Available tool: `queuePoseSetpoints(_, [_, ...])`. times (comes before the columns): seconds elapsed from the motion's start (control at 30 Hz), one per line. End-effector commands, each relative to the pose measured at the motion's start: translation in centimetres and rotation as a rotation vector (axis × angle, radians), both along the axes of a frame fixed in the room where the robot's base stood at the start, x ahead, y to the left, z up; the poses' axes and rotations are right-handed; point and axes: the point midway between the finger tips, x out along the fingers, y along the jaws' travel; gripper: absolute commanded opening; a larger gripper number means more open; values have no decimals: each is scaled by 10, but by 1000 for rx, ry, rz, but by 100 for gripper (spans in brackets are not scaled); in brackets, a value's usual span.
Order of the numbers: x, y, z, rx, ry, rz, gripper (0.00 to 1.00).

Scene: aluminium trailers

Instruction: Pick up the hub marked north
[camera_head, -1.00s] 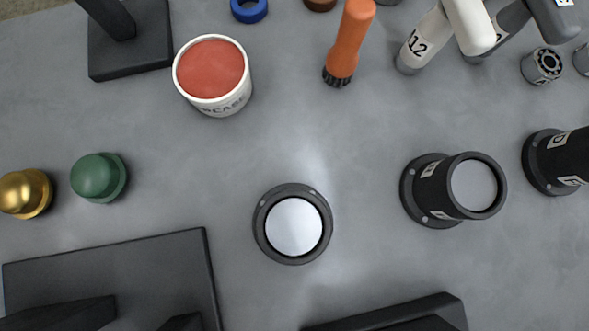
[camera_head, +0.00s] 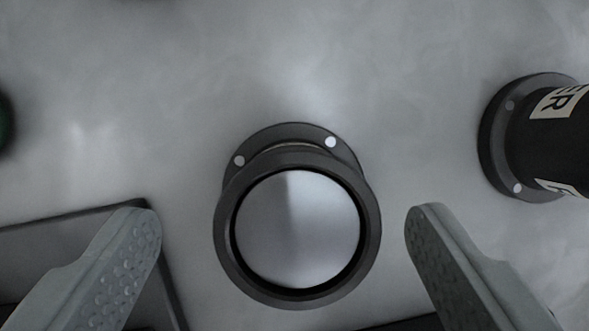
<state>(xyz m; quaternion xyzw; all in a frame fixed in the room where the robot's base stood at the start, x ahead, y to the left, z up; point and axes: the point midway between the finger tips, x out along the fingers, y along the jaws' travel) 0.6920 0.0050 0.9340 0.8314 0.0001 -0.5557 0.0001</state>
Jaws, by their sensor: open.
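A dark hub (camera_head: 228,232) with a flanged base and a shiny silver top face stands upright in the middle of the view, seen from above. No marking shows on the side of it that I see, so I cannot tell whether it is the one marked north. My gripper (camera_head: 285,225) is open, with one grey finger on each side of this hub and a gap to it on both sides. A second dark hub (camera_head: 562,140) stands at the right edge, cut off, with pale labels whose words show only in part.
A dark flat plate (camera_head: 60,235) lies at the lower left, partly behind the left finger. A green thing (camera_head: 3,122) just shows at the left edge. The grey surface (camera_head: 300,60) beyond the middle hub is clear.

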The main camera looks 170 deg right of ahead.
Motion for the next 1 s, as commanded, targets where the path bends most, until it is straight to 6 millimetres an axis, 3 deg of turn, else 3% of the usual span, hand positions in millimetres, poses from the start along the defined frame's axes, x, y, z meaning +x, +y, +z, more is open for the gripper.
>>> queuePoseSetpoints(0.4, [13,-5,-44,0,1,0,79])
queuePoseSetpoints(0.7, [15,-5,-49,0,0,0,77])
queuePoseSetpoints(1.0, [15,-5,-49,0,0,0,18])
